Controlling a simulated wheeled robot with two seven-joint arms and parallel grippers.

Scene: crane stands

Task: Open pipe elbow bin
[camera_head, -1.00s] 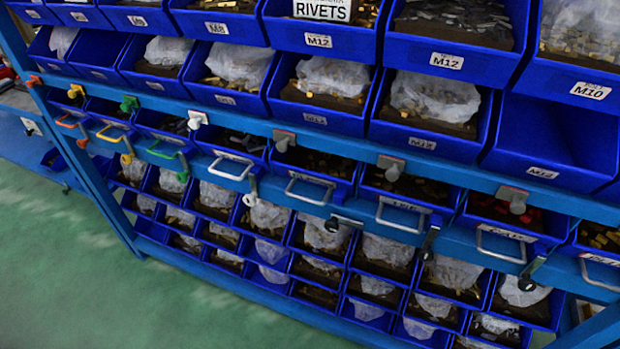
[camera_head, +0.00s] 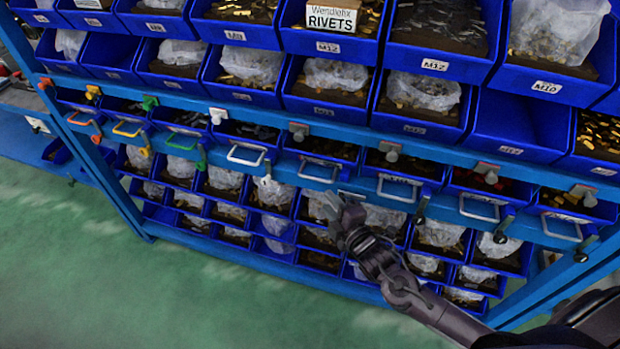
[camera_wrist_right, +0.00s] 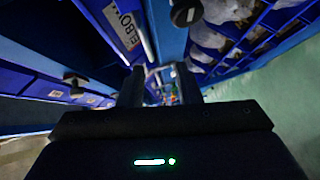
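In the right wrist view a blue bin front carries a white label (camera_wrist_right: 122,22) with the letters "ELBO", the rest cut off or hidden. A silver bar handle (camera_wrist_right: 145,32) runs beside the label. My right gripper (camera_wrist_right: 160,88) has its two dark fingers apart, with a silver bar visible beyond the gap; nothing is clearly held. In the head view my right gripper (camera_head: 340,208) is just in front of and below the row of handled drawers, near a silver handle (camera_head: 319,174). I cannot tell in the head view which drawer bears the elbow label. My left gripper is not in view.
A blue rack beam (camera_head: 340,137) with grey knobs runs above the handled drawers. Open blue bins with bagged parts fill the shelves above and below. Other silver handles (camera_head: 398,188) stick out alongside. The green floor (camera_head: 120,290) in front is clear.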

